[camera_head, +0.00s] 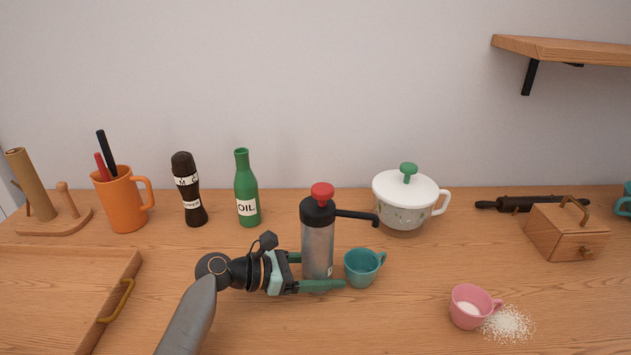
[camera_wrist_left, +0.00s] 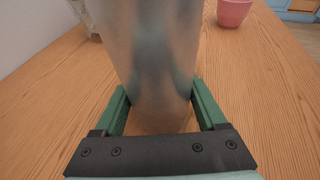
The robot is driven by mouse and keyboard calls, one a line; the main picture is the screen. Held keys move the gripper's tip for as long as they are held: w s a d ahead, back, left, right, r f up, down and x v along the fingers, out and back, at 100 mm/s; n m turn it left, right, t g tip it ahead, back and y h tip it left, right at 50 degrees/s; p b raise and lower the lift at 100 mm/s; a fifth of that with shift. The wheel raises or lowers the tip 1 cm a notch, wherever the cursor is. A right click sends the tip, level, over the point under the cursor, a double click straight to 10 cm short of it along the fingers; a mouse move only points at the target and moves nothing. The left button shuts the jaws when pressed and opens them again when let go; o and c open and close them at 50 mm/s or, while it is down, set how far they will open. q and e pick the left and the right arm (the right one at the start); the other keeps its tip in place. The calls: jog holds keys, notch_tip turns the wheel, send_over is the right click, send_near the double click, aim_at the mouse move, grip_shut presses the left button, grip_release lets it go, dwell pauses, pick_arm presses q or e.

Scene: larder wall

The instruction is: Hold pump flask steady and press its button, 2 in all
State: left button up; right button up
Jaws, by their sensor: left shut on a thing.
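The pump flask (camera_head: 317,245) stands upright on the wooden counter, a steel body with a black top, a black spout pointing right and a red button (camera_head: 322,190) on top. My left gripper (camera_head: 318,272) comes from the left and is shut on the flask's lower body, one green finger on each side. In the left wrist view the steel body (camera_wrist_left: 155,60) fills the space between the fingers. A teal cup (camera_head: 362,268) stands just right of the flask, below the spout's end. My right gripper is in neither view.
A white pot (camera_head: 400,209), green oil bottle (camera_head: 246,194), dark pepper mill (camera_head: 187,193) and orange mug (camera_head: 122,205) stand behind. A wooden tray (camera_head: 118,290) lies left.

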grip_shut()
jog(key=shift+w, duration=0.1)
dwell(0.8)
